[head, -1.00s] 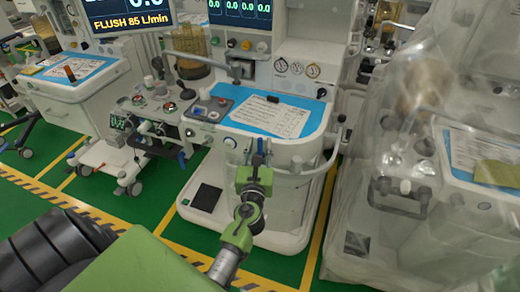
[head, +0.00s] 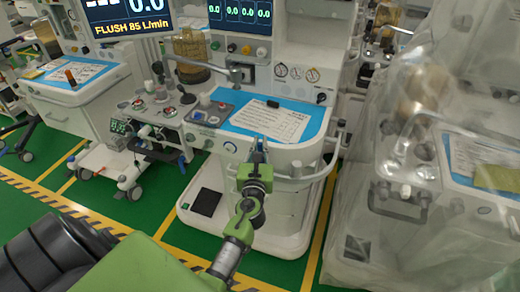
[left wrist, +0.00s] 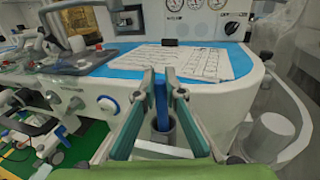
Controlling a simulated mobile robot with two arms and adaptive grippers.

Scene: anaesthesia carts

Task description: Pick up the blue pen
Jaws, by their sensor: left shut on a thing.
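The blue pen (left wrist: 161,104) stands upright between the fingers of my left gripper (left wrist: 161,82) in the left wrist view. The fingers are shut on it. Its lower end goes down into a small grey round holder (left wrist: 163,133) at the front of the cart; how deep it sits cannot be seen. In the head view my left gripper (head: 258,152) is at the front edge of the middle cart, and the pen is hardly visible there. My right gripper is not in view.
The middle cart's blue worktop (head: 232,99) carries a printed sheet (head: 270,120) and a small black object (head: 273,103). A white rail (head: 322,168) runs along the cart's front right. A plastic-covered cart (head: 395,215) stands to the right. Green floor is open at front left.

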